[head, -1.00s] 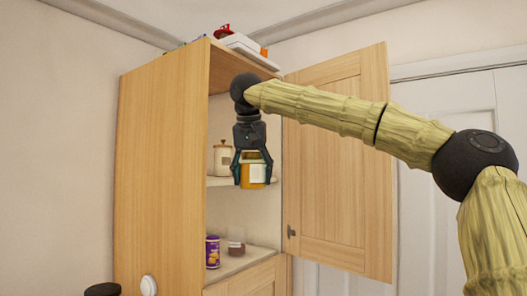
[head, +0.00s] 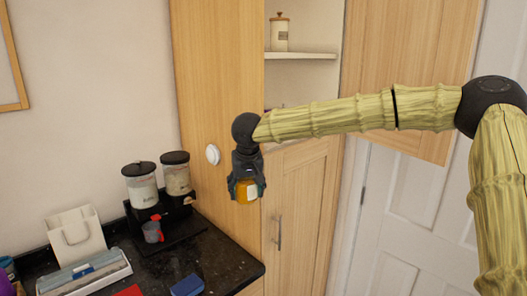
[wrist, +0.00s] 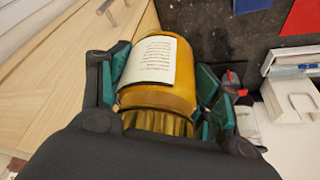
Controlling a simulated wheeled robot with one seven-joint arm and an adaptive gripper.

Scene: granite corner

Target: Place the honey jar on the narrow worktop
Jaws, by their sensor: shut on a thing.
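The honey jar is amber with a pale label and a ribbed gold lid; it shows in the head view (head: 246,192) and the wrist view (wrist: 181,88). My gripper (head: 246,190) is shut on the jar, with a green-padded finger on each side of it in the wrist view (wrist: 165,85). The jar hangs in the air in front of the tall wooden cupboard. The dark speckled worktop (head: 225,262) is at the lower left of the head view, below and left of the jar. It also shows beyond the jar in the wrist view (wrist: 240,45).
Two black-lidded dispensers (head: 158,180) stand at the worktop's back, with a grey mug (head: 152,232) before them. The cupboard door (head: 405,70) stands open. Bare worktop shows near the right corner.

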